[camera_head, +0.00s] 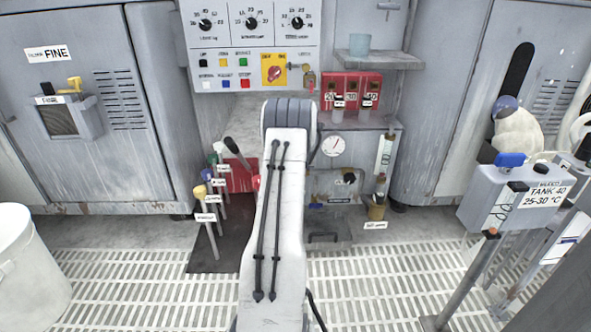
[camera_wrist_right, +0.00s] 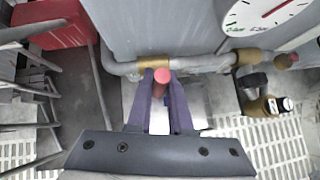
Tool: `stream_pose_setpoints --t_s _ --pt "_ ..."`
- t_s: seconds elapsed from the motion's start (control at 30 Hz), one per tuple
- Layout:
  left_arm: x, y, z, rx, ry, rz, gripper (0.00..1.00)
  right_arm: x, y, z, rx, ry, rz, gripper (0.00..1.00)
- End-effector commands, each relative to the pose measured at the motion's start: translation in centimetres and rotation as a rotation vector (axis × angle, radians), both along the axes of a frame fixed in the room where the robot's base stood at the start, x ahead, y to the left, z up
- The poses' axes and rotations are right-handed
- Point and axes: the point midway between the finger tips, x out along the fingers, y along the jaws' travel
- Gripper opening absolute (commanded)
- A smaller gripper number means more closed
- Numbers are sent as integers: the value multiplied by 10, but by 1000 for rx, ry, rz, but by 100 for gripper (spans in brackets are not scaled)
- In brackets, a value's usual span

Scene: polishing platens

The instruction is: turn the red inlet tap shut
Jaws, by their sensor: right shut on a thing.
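The red inlet tap (camera_wrist_right: 162,76) shows in the right wrist view as a small red knob in front of a grey pipe with a brass fitting. My right gripper (camera_wrist_right: 162,88) has its two purple fingers on either side of the tap and is shut on it. How far the tap is turned cannot be told. In the head view a bit of red (camera_head: 256,183) shows at the left edge of my arm; I cannot tell whether it is the tap. My arm hides the right gripper there. My left gripper is not in view.
A round pressure gauge (camera_head: 333,146) is right of my arm, also in the wrist view (camera_wrist_right: 268,14). A brass valve with a dark handle (camera_wrist_right: 262,98) is right of the gripper. Several colour-knobbed levers (camera_head: 212,190) stand left of my arm. The grated floor (camera_head: 380,285) is open in front.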

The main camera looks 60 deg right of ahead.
Motion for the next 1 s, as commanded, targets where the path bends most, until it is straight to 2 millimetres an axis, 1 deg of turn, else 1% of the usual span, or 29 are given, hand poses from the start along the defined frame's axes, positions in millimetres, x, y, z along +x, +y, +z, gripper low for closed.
stream_pose_setpoints --t_s 0.2,0.63,0.67,0.7,0.73,1.0 --pt "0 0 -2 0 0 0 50 -7 -5 0 -9 17 -8 0" --pt "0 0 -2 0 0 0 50 -7 -5 0 -10 18 -7 0" --pt "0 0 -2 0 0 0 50 -7 -5 0 -10 18 -7 26" --pt "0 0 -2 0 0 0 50 -7 -5 0 -10 18 -7 41" --pt "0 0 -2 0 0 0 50 -7 -5 0 -10 18 -7 48" --pt "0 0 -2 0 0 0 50 -7 -4 0 -10 17 -8 48"
